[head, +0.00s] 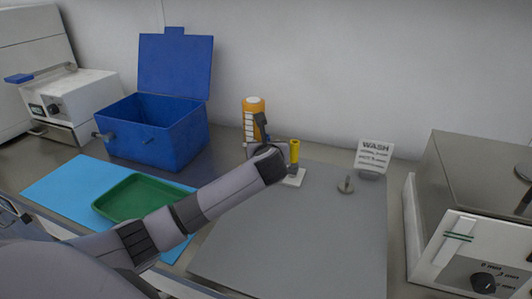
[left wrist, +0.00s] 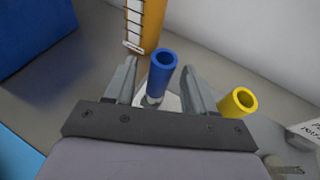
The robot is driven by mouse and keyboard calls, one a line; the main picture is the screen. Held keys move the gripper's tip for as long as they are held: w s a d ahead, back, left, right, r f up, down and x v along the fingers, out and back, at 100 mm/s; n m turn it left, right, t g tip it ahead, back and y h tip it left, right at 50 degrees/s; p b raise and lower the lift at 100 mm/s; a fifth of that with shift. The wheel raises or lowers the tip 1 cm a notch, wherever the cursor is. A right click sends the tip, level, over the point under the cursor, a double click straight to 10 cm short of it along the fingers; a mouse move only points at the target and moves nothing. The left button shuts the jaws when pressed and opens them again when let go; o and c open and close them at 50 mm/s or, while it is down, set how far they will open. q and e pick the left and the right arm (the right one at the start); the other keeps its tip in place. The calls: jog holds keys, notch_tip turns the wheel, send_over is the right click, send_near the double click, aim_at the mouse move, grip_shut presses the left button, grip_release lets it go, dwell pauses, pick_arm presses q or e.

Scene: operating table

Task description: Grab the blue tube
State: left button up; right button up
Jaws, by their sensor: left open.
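The blue tube (left wrist: 161,66) stands upright in the left wrist view, its open round top facing the camera. It is between the two spread fingers of my left gripper (left wrist: 159,75), with a gap visible on both sides. In the head view my left gripper (head: 270,142) is at the rack, and the blue tube is mostly hidden by it. A yellow tube (left wrist: 238,103) stands just right of the right finger; it also shows in the head view (head: 294,151). Both tubes are by a small white rack base (head: 295,178). My right gripper is not in view.
A blue open box (head: 160,140), green tray (head: 125,205) and WASH sign (head: 374,156) are around. A machine (head: 460,215) stands right. The grey mat (head: 310,240) is mostly clear.

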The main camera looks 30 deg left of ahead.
pick_arm(q)
jog(key=shift+w+a+f, duration=0.3)
jog(key=shift+w+a, duration=0.1)
jog(key=shift+w, duration=0.15)
grip_shut()
